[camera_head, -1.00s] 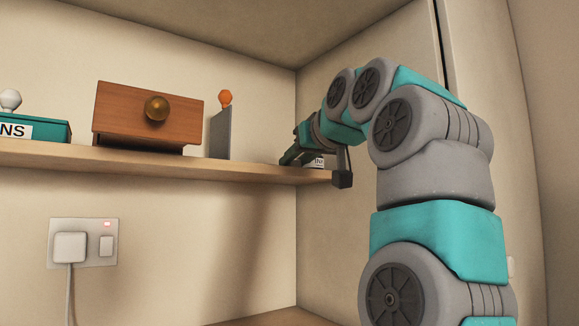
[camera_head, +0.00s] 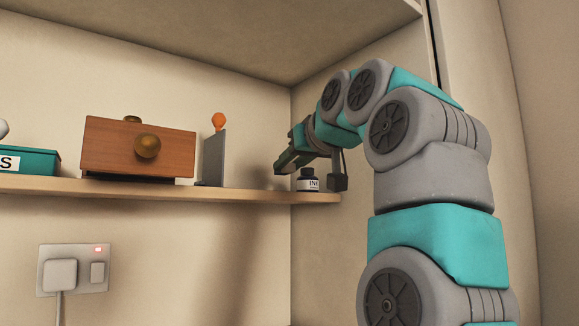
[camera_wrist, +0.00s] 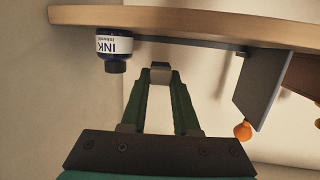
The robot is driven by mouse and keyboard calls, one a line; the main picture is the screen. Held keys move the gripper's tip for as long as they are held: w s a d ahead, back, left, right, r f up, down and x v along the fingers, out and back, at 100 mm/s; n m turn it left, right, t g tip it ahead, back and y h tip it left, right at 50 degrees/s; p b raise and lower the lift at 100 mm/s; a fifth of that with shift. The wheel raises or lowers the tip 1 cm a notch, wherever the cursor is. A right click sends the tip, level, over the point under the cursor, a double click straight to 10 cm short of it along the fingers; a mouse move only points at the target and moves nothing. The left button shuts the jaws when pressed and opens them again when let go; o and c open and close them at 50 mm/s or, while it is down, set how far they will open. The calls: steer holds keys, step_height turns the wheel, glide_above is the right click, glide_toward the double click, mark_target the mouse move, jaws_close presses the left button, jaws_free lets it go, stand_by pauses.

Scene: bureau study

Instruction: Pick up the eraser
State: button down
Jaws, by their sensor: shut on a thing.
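In the head view my gripper (camera_head: 284,166) is at the right end of the shelf, a little above the board. The jaws are shut on the eraser, which is barely visible there as a small dark patch at the tips.
An ink bottle (camera_head: 308,180) stands on the shelf (camera_head: 240,196) close to my gripper; it also shows in the wrist view (camera_wrist: 114,48). A grey upright plate (camera_head: 214,160) with an orange knob, a wooden drawer box (camera_head: 139,150) and a teal box (camera_head: 30,162) stand further left.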

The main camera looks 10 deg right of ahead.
steer(key=s+a+r+b, duration=0.1)
steer(key=s, duration=1.4)
steer(key=shift+s+a+b, duration=0.2)
steer(key=shift+a+b, duration=0.1)
steer(key=shift+b, duration=0.1)
steer(key=shift+r, duration=0.1)
steer(key=shift+w, duration=0.1)
